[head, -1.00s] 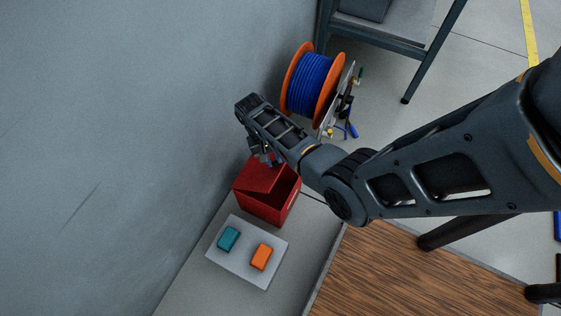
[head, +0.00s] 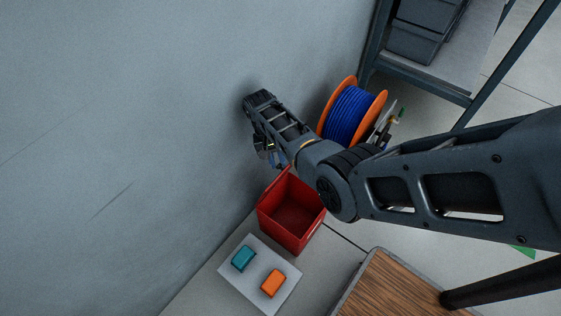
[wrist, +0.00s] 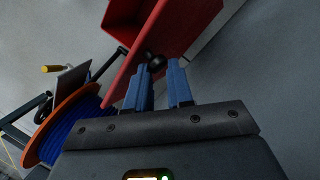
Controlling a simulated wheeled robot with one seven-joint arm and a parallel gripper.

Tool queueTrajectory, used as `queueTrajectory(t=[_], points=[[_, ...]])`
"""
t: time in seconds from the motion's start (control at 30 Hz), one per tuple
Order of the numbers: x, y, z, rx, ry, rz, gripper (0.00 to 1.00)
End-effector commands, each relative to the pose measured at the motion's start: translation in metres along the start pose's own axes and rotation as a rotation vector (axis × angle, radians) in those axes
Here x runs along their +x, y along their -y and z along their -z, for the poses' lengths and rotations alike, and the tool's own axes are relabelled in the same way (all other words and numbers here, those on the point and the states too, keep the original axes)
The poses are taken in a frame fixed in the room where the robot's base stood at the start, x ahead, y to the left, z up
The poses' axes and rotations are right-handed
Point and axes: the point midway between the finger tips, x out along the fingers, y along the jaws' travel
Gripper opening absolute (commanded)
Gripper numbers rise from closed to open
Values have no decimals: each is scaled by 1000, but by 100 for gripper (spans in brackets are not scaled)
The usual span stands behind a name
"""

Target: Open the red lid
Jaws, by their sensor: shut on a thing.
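The red box (head: 291,232) stands on the grey surface by the wall, its top open and its inside showing in the head view. The red lid (wrist: 185,30) is seen close up in the wrist view as a tilted red panel with a small black knob (wrist: 156,61). My gripper (wrist: 160,72) has its two blue fingers shut on the knob, at the lid's edge. In the head view my gripper (head: 270,152) is above the far side of the box, near the wall.
A grey plate (head: 262,285) with a teal block (head: 244,258) and an orange block (head: 273,283) lies in front of the box. A blue cable reel (head: 350,112) stands behind my arm. The wall (head: 130,130) is close on the left.

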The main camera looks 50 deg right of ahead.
Motion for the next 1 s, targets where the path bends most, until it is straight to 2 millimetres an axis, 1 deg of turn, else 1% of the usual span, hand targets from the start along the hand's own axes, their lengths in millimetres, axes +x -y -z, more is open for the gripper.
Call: queueTrajectory(t=[0.03, 0.3, 0.33, 0.6, 0.87, 0.97, 1.0], points=[[18, 7, -12, -14, 21, 8, 0], [18, 7, -12, -14, 21, 8, 0], [18, 7, -12, -14, 21, 8, 22], [18, 6, -12, -11, 22, 9, 48], [16, 4, -11, -9, 21, 8, 48], [9, 3, -12, -8, 20, 8, 48], [3, 2, -12, -8, 19, 9, 48]])
